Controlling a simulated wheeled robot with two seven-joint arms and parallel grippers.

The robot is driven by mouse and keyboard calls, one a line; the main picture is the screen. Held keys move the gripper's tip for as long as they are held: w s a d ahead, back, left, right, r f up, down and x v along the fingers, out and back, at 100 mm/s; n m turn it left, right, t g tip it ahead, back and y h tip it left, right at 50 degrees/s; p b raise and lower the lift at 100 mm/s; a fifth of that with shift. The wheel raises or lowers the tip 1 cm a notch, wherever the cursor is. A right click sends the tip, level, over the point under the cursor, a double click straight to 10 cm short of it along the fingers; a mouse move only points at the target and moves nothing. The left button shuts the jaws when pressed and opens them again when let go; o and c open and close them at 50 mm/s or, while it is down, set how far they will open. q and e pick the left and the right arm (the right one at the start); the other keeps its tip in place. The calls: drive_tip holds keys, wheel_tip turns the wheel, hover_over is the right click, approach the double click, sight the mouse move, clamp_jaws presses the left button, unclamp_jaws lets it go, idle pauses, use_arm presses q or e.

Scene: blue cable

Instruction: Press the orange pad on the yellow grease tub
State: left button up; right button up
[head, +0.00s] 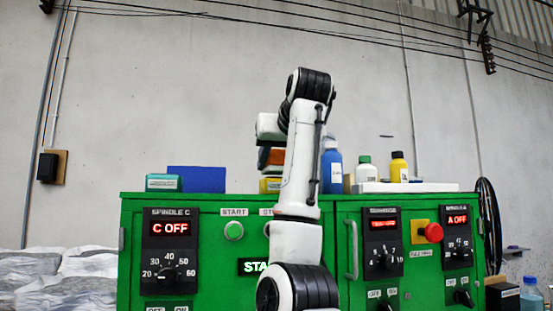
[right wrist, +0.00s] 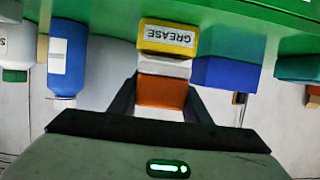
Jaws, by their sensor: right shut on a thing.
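The yellow grease tub (head: 270,186) stands on top of the green cabinet, partly hidden behind my right arm in the head view. In the right wrist view, which is upside down, the tub (right wrist: 168,36) shows its GREASE label and a white top (right wrist: 165,67). The orange pad (right wrist: 162,93) is between the fingers of my right gripper (right wrist: 160,98), which is shut on it. In the head view the pad (head: 273,156) is just above the tub. I cannot tell whether pad and tub touch. My left gripper is not in view.
On the green cabinet (head: 225,275), a blue box (head: 196,179) and a teal box (head: 164,183) stand left of the tub. A blue bottle (head: 332,168), a green-capped bottle (head: 364,170) and a yellow bottle (head: 398,168) stand to the right. A red button (head: 433,233) is on the cabinet front.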

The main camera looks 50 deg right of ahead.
drive_tip(key=shift+f+b, duration=0.45)
drive_tip(key=shift+f, duration=0.2)
idle(1.8)
drive_tip(key=shift+r+p, duration=0.5)
drive_tip(key=shift+r, duration=3.1)
